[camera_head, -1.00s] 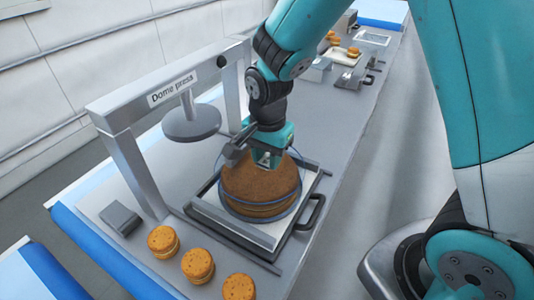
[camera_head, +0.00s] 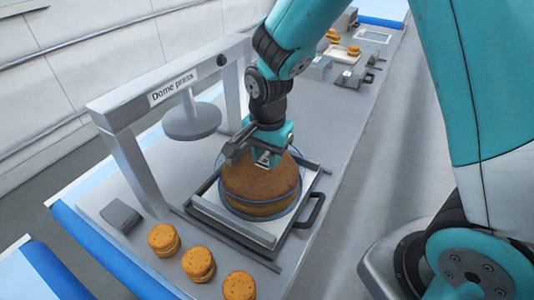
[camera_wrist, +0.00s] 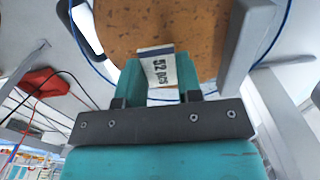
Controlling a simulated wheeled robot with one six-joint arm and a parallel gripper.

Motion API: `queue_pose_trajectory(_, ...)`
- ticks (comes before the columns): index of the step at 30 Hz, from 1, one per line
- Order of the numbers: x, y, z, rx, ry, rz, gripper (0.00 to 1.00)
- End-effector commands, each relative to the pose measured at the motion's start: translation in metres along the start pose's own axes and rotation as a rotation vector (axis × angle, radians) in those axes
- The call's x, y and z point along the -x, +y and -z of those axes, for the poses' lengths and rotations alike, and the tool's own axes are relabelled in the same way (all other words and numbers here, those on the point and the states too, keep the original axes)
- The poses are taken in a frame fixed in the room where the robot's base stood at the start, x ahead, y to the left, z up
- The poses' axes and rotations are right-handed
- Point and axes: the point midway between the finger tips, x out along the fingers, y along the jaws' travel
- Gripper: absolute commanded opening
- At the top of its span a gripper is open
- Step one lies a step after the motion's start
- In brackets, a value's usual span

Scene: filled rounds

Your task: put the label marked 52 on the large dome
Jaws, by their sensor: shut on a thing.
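The large dome (camera_head: 233,205) is a clear cover with a bluish rim over a big round brown filled cake (camera_head: 258,180). It stands on a white-topped tray beside the Dome press. My gripper (camera_head: 266,157) points down over the dome's top. In the wrist view my gripper (camera_wrist: 158,72) is shut on a small white label marked 52 (camera_wrist: 160,68), with the brown cake just beyond it. I cannot tell whether the label touches the dome.
The Dome press (camera_head: 172,88), a grey frame with a round plate (camera_head: 191,122), stands left of the tray. Several small filled rounds (camera_head: 198,262) stand at the near edge. A grey block (camera_head: 121,216) lies left. Other trays and rounds are farther along the counter.

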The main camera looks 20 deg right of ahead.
Motion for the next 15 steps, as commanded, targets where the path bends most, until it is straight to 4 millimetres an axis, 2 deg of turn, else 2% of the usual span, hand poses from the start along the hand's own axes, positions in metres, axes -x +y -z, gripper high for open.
queue_pose_trajectory(13, -0.0057, 0.0001, 0.0000, 0.000, 0.000, 0.000, 0.24)
queue_pose_trajectory(15, -0.0053, 0.0001, 0.0000, 0.000, 0.000, 0.000, 0.44)
